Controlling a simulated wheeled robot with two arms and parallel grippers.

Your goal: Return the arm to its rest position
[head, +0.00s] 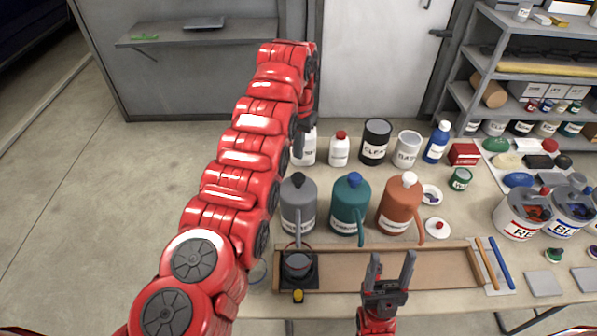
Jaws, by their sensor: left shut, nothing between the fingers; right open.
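My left arm (240,155) is red and segmented. It comes in from the lower left and stretches far forward over the left end of the table. My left gripper (299,148) is at its far end, mostly hidden beside the arm, and looks shut and empty next to a white bottle (309,153). My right gripper (390,270) is at the bottom centre with its two dark fingers apart. It is empty and shows over the wooden tray (440,270).
Grey (298,205), teal (350,205) and orange (400,205) jugs stand on the table beside my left arm. Buckets (522,215) stand at right. The floor (120,190) left of my arm is clear.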

